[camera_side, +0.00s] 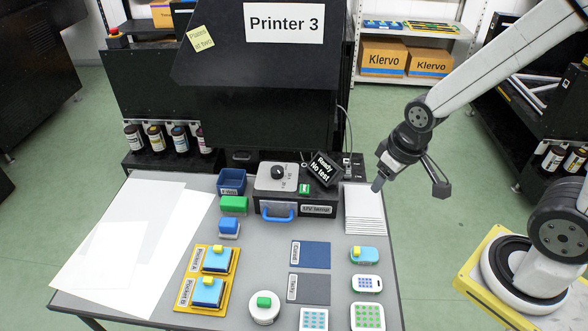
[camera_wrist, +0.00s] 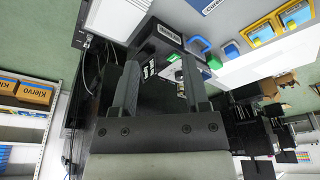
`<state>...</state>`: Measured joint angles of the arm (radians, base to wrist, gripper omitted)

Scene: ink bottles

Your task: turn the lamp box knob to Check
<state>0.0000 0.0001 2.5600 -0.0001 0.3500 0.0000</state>
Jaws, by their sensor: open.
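The lamp box (camera_side: 268,207) is a black case with a label and a blue handle on its front, at the back of the table. Its black knob (camera_side: 278,172) sits on a pale grey top plate; the marks around it are too small to read. A small tilted display (camera_side: 325,170) on the box reads "Ready, No test". My gripper (camera_side: 410,188) is open and empty, in the air to the right of the box, apart from it. In the wrist view the box (camera_wrist: 152,42) shows beyond my open fingers (camera_wrist: 160,78), partly hidden by them.
A stack of white sheets (camera_side: 363,210) lies right of the box. A blue bin (camera_side: 231,181) and a green block (camera_side: 234,204) stand to its left. The black printer (camera_side: 260,120) rises behind. Pads, trays and small items cover the table's front.

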